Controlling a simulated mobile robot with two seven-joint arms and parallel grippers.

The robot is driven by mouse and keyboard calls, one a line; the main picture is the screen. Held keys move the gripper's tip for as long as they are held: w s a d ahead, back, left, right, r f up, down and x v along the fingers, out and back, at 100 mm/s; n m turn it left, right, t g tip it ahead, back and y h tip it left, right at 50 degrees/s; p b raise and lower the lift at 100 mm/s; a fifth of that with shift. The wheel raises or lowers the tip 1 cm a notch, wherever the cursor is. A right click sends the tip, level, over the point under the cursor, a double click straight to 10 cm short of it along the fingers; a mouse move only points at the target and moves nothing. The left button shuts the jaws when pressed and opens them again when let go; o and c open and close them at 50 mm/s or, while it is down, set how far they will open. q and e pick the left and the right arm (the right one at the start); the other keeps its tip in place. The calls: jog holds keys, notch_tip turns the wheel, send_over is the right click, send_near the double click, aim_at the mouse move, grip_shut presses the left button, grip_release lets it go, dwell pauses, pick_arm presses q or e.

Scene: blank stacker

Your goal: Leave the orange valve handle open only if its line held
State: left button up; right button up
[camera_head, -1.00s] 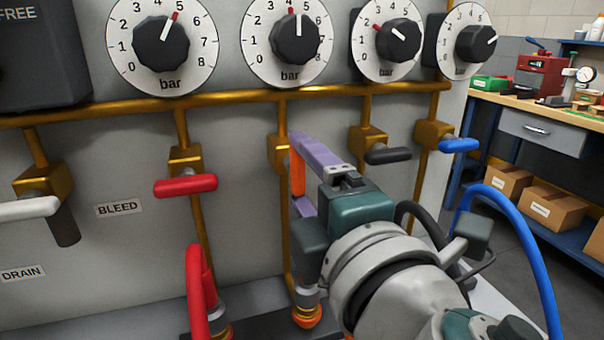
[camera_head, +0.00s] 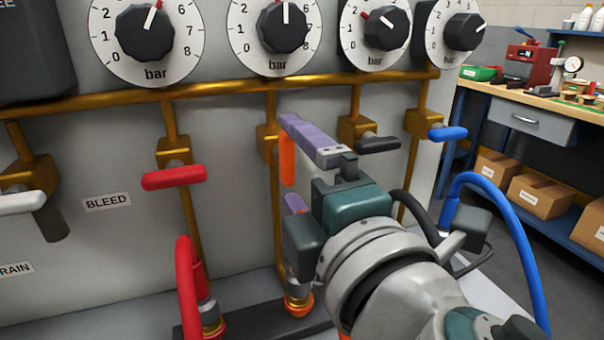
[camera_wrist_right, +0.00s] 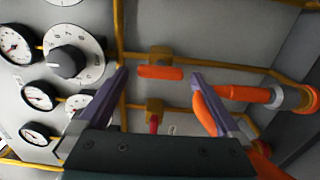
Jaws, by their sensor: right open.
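The orange valve handle (camera_head: 287,160) hangs vertical from its brass valve in the head view, below the second visible gauge (camera_head: 285,25). That gauge's white mark points about straight up; its top edge is cut off. My right gripper (camera_head: 300,170) is open, with one purple finger above the handle and one below. In the right wrist view the orange handle (camera_wrist_right: 160,72) lies between the spread fingers (camera_wrist_right: 158,75), with visible room on both sides. I cannot tell how deep it sits between them. My left gripper is not in view.
A red handle (camera_head: 175,178) and a black handle (camera_head: 378,145) flank the orange one; a blue handle (camera_head: 447,133) is farther right. A red hose (camera_head: 187,290) rises at lower left. An orange hose (camera_wrist_right: 208,110) passes close by one finger. A workbench (camera_head: 530,95) stands at right.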

jog(key=v, duration=0.9)
jog(key=shift+b, duration=0.45)
jog(key=shift+r, duration=0.1)
jog(key=s+d+r+m+g+h+p, duration=0.25)
jog(key=d+m+g+h+p, duration=0.25)
jog(key=d+m+h+p, duration=0.6)
jog(key=s+d+r+m+g+y+p, duration=0.1)
jog(key=s+d+m+g+y+p, duration=0.15)
jog(key=s+m+g, duration=0.35)
jog(key=s+d+m+g+y+p, duration=0.1)
jog(key=s+m+g+y+p, duration=0.25)
jog(key=s, duration=0.45)
jog(key=w+p+v, duration=0.2)
jog(key=p+v, duration=0.9)
jog(key=p, duration=0.1)
jog(key=w+a+r+p+v, duration=0.1)
jog(key=w+p+v, duration=0.2)
jog(key=p+v, duration=0.9)
jog(key=w+r+p+v, duration=0.1)
jog(key=w+p+v, duration=0.2)
jog(key=p+v, duration=0.8)
jog(key=shift+a+r+n+t+p, duration=0.35)
jog(key=shift+r+t+p, duration=0.1)
jog(key=shift+p, duration=0.1)
